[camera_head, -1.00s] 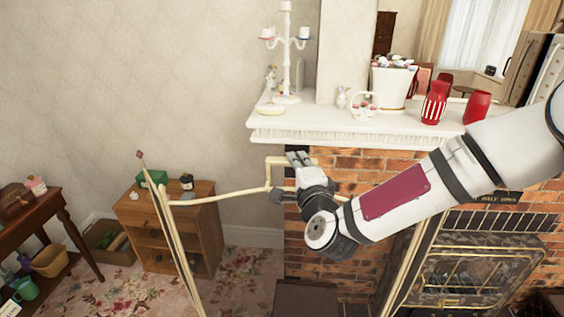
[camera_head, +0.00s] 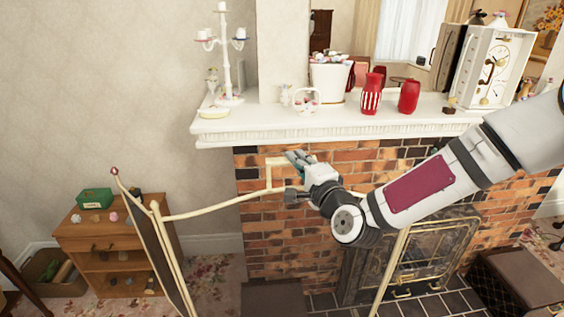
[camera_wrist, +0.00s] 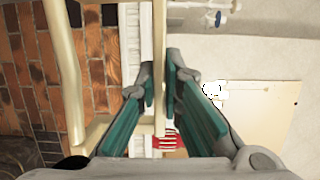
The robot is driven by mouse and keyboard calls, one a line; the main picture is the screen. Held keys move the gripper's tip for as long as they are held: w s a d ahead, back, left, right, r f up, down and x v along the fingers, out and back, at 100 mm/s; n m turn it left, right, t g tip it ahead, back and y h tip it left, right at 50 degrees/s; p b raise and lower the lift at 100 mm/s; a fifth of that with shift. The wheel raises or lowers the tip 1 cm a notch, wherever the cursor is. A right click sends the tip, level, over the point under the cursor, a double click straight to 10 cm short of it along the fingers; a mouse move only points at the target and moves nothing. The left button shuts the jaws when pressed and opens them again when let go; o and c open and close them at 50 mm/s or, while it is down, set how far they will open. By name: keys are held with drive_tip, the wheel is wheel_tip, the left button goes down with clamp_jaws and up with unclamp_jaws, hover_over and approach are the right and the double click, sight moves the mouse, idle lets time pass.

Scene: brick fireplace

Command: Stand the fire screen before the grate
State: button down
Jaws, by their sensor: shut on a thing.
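The fire screen (camera_head: 222,208) has a cream frame with a raised handle at the top and a folded side wing with a dark panel at the left. My gripper (camera_head: 294,160) is shut on the handle at its top. In the wrist view, my gripper (camera_wrist: 160,85) has its teal fingers on either side of a cream bar of the screen (camera_wrist: 159,60). The grate (camera_head: 432,250) is a dark and brass fireplace front behind the screen's right frame post. My arm and the lower picture edge hide much of the screen, including its feet.
The white mantel (camera_head: 330,118) juts out just above my gripper, with red vases (camera_head: 371,93), a candelabra (camera_head: 224,55) and a clock (camera_head: 492,68) on it. A wooden cabinet (camera_head: 110,240) stands left. A dark brown box (camera_head: 515,283) stands right of the grate on the dark tiled hearth (camera_head: 425,302).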

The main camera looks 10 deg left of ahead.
drive_tip(key=w+d+b, duration=0.6)
drive_tip(key=w+d, duration=0.1)
drive_tip(key=d, duration=1.6)
drive_tip(key=w+d+b, duration=0.6)
drive_tip(key=w+d, duration=0.2)
drive_tip(key=d, duration=1.6)
drive_tip(key=w+d+b, duration=0.6)
drive_tip(key=w+d, duration=0.2)
drive_tip(key=d, duration=1.5)
drive_tip(key=shift+d+r, duration=0.25)
drive_tip(key=shift+d, duration=0.15)
idle(0.6)
